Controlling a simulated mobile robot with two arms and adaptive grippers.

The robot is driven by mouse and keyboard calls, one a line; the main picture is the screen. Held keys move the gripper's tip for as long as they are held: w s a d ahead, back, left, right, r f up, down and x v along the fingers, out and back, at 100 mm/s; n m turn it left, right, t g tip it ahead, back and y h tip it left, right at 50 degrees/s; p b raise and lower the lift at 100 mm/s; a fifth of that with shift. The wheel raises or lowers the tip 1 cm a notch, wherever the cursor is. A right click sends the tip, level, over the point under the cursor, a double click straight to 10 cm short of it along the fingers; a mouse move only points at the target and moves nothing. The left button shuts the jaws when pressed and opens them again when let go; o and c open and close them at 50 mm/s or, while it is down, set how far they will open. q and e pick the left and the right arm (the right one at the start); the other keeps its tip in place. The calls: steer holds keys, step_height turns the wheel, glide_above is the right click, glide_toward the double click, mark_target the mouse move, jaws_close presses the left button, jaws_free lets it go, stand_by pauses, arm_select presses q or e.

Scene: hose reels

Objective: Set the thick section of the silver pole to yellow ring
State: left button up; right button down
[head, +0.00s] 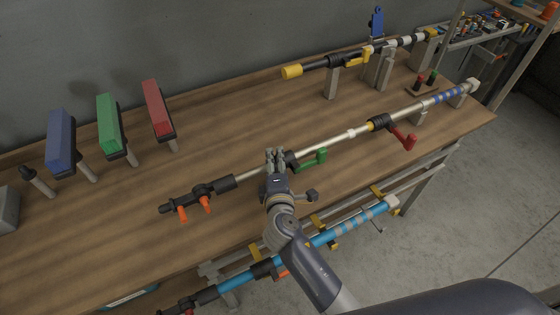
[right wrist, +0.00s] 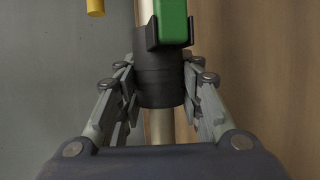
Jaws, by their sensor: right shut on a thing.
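The silver pole (head: 335,139) lies slanted over the table, raised above its top, running from a black handle end at lower left to blue bands at upper right. A black collar with a green lever (head: 313,160) sits mid-pole. A second black clamp with a red lever (head: 404,138) sits farther right. A narrow yellow ring (head: 370,125) shows beside that clamp. My right gripper (head: 276,154) is at the pole by the green lever. In the right wrist view its fingers are shut on the black collar (right wrist: 160,75), under the green lever (right wrist: 173,20). My left gripper is out of view.
A yellow-ended pole (head: 315,67) rests on stands at the back. Blue, green and red blocks (head: 110,125) stand on posts at left. Bare wooden tabletop lies between.

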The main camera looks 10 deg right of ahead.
steer(key=c, duration=1.2)
jaws_free()
steer(key=shift+o, duration=0.6)
steer(key=shift+s, duration=0.15)
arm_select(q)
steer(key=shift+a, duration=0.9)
arm_select(e)
steer(key=v, duration=1.1)
steer(key=shift+s, duration=0.4)
steer(key=shift+a, duration=0.1)
